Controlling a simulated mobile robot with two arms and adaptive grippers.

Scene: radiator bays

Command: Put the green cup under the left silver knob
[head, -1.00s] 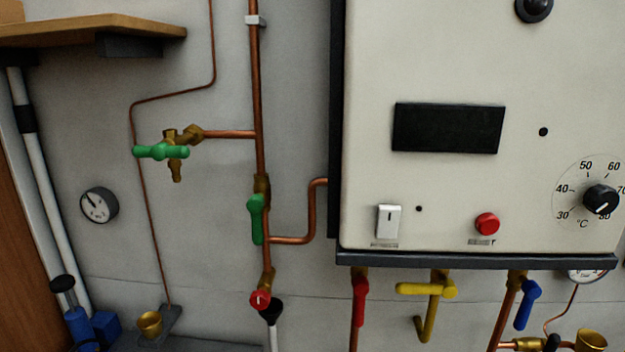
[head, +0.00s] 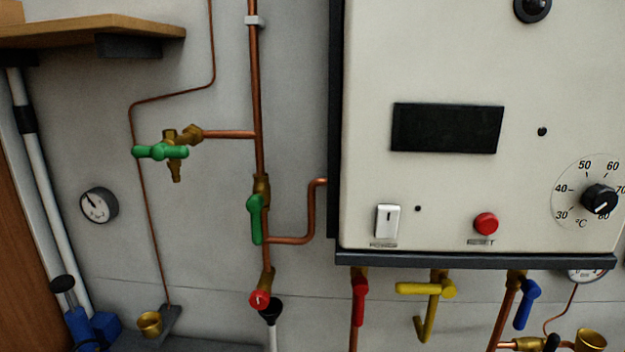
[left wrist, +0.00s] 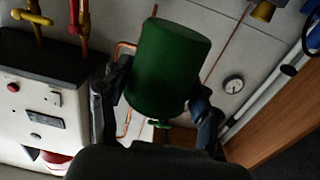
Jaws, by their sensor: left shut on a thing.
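The green cup (left wrist: 168,62) fills the middle of the left wrist view. My left gripper (left wrist: 157,98) is shut on it, with one dark finger on each side of the cup. The cup's inside and opening are hidden from this camera. Neither gripper nor the cup shows in the head view. I cannot make out a silver knob in either view.
A white boiler panel (head: 365,80) with a black dial (head: 599,199) is at right. Copper pipes carry a green-handled tap (head: 160,152) and a green lever (head: 256,218). A wooden shelf (head: 90,30) juts out at upper left. A brass cup (head: 150,323) stands low left.

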